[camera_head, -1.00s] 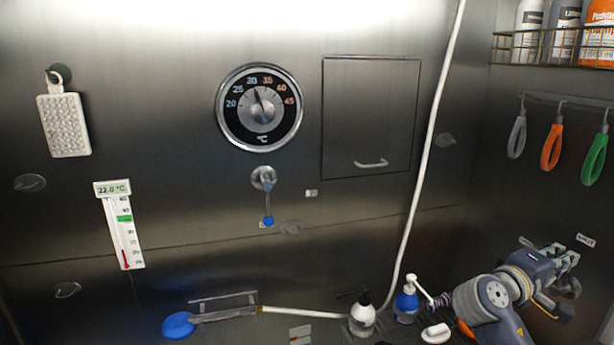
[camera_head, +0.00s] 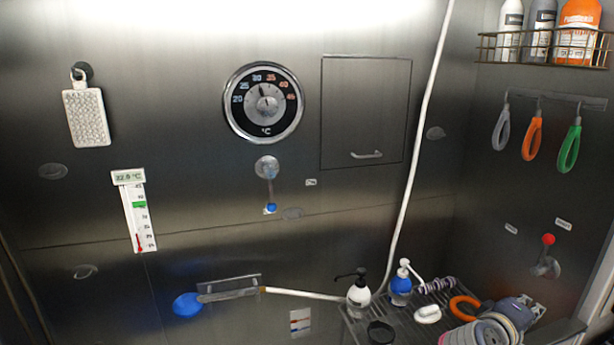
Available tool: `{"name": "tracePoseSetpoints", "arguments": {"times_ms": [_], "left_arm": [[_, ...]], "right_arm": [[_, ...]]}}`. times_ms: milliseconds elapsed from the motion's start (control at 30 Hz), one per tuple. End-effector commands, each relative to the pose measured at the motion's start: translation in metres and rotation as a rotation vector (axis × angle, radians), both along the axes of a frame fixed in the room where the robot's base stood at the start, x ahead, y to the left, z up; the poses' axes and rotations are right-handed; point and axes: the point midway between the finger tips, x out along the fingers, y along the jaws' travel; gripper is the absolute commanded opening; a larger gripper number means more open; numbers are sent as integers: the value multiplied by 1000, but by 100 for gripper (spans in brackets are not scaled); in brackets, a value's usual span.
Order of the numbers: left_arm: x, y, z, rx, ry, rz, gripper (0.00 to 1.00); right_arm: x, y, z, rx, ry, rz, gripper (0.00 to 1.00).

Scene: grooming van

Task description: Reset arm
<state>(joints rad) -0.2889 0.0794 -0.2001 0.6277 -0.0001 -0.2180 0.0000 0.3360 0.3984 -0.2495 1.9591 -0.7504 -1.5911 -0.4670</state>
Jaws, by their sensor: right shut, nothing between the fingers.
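My right gripper (camera_head: 528,309) is low at the right edge of the slatted shelf, with its arm coming up from the bottom right. The jaws are shut with nothing between them, though the fingers are small and partly hidden by the wrist. It is below the red-knobbed lever (camera_head: 548,240) on the right wall and apart from it. An orange loop (camera_head: 464,303) lies just left of my arm. My left gripper is not in view.
The slatted shelf (camera_head: 352,325) holds a white bottle (camera_head: 358,298), a blue bottle (camera_head: 401,289), a white brush (camera_head: 428,314) and a dark round item (camera_head: 381,332). Coloured loops (camera_head: 532,138) hang on the right wall. A white hose (camera_head: 415,150) runs down the back wall. Space before the dial (camera_head: 263,103) is clear.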

Motion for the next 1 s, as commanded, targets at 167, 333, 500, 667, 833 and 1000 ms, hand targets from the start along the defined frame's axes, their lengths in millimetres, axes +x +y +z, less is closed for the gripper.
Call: {"name": "tracePoseSetpoints", "arguments": {"times_ms": [167,333,500,667,833,1000], "left_arm": [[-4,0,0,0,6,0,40],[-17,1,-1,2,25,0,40],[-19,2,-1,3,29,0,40],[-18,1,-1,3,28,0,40],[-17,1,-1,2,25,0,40],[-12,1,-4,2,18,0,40]], "right_arm": [[-27,33,-68,181,50,64,0],[-86,88,-154,475,127,109,0],[-161,144,-212,783,194,92,0],[-214,180,-234,978,238,50,0],[-259,209,-242,1134,271,-4,0],[-289,230,-251,1248,295,-57,0]]}}
